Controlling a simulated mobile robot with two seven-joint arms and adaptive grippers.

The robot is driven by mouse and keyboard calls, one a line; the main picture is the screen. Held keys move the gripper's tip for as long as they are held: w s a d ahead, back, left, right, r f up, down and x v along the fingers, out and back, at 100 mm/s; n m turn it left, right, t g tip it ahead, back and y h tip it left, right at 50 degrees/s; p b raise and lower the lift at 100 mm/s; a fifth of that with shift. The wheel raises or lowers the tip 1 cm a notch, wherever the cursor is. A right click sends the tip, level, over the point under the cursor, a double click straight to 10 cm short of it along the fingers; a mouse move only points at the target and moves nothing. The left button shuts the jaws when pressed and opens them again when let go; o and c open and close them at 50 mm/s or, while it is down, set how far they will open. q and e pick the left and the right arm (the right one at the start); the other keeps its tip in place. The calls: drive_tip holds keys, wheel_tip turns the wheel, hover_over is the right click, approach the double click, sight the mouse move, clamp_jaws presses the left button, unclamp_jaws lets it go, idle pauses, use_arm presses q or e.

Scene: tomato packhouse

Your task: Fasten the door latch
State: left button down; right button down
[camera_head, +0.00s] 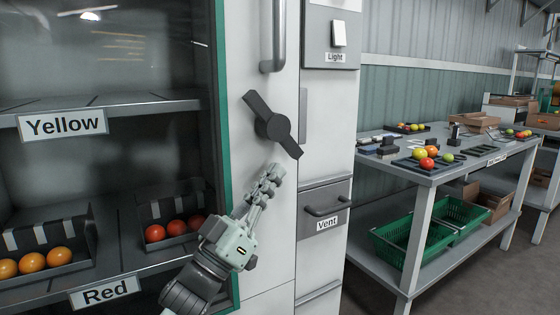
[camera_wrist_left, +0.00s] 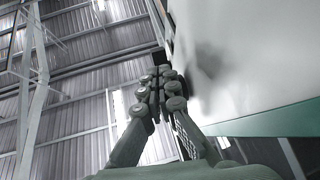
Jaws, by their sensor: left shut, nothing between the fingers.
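The door latch (camera_head: 272,125) is a dark grey turning handle on the white cabinet front, tilted from upper left to lower right. My left gripper (camera_head: 273,172) is shut and empty, just below the latch's lower end. In the head view I cannot tell whether its fingertips touch the latch. In the left wrist view my left gripper (camera_wrist_left: 160,75) shows with its fingers together, close to the white panel, and a small dark part shows beyond the tips. The cabinet door (camera_head: 222,100) has a green edge and dark glass. My right gripper is not in view.
A vertical grey bar handle (camera_head: 279,38) is above the latch. Shelves labelled Yellow (camera_head: 63,123) and Red (camera_head: 105,292) are behind the glass. A table (camera_head: 436,178) with tomatoes stands at right.

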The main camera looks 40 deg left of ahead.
use_arm(q)
drive_tip(key=shift+x, duration=1.4)
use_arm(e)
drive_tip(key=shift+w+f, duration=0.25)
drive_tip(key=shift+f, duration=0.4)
use_arm(q)
drive_tip(key=shift+f, duration=0.1)
drive_tip(key=shift+w, duration=0.1)
drive_tip(key=shift+w+t+b, duration=0.1)
drive_tip(key=shift+t+b, duration=0.2)
drive_tip(key=shift+b, duration=0.1)
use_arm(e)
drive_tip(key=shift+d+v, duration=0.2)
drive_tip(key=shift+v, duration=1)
use_arm(q)
drive_tip(key=shift+n, duration=0.3)
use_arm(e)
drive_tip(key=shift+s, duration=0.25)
